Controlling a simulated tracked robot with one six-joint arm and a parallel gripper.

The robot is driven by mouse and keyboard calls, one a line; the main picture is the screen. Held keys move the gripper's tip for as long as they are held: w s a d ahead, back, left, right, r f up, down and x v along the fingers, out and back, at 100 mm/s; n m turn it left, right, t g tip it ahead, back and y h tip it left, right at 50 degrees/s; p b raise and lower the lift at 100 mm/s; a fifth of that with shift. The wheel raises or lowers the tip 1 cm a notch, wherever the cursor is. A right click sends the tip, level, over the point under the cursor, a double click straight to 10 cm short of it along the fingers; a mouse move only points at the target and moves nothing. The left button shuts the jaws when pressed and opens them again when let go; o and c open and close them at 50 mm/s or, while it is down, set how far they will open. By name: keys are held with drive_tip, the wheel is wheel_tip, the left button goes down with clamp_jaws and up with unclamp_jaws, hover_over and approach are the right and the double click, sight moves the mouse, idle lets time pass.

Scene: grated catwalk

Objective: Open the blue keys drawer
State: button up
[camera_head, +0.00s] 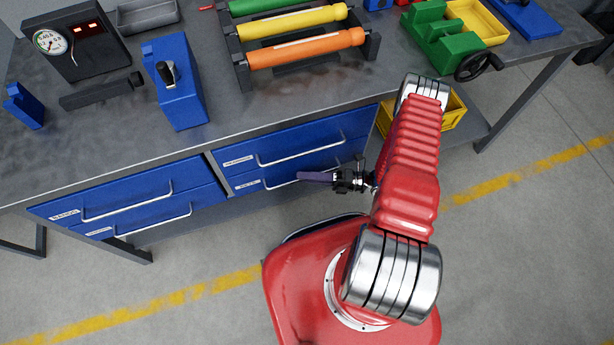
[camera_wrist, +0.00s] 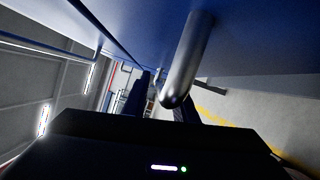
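Several blue drawers with bar handles sit under the workbench, in a left and a right stack. Their labels are too small to read surely; the lower right drawer (camera_head: 277,183) has a short one. My gripper (camera_head: 312,177) reaches left in front of this drawer, at its handle (camera_head: 290,180). In the wrist view a metal handle (camera_wrist: 190,60) runs down from a blue front to between the two dark fingers (camera_wrist: 162,98), which stand apart. I cannot tell whether they touch it. The drawers look closed.
The workbench top (camera_head: 215,140) carries a gauge box (camera_head: 75,40), a blue block with a lever (camera_head: 178,85), a rack of coloured rollers (camera_head: 305,48) and a green vise (camera_head: 445,40). A yellow crate (camera_head: 453,108) stands below, right of the drawers. The floor in front is clear.

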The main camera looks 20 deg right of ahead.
drive_tip(key=c, duration=0.6)
clamp_jaws()
drive_tip(key=shift+d, duration=0.1)
drive_tip(key=shift+f, duration=0.1)
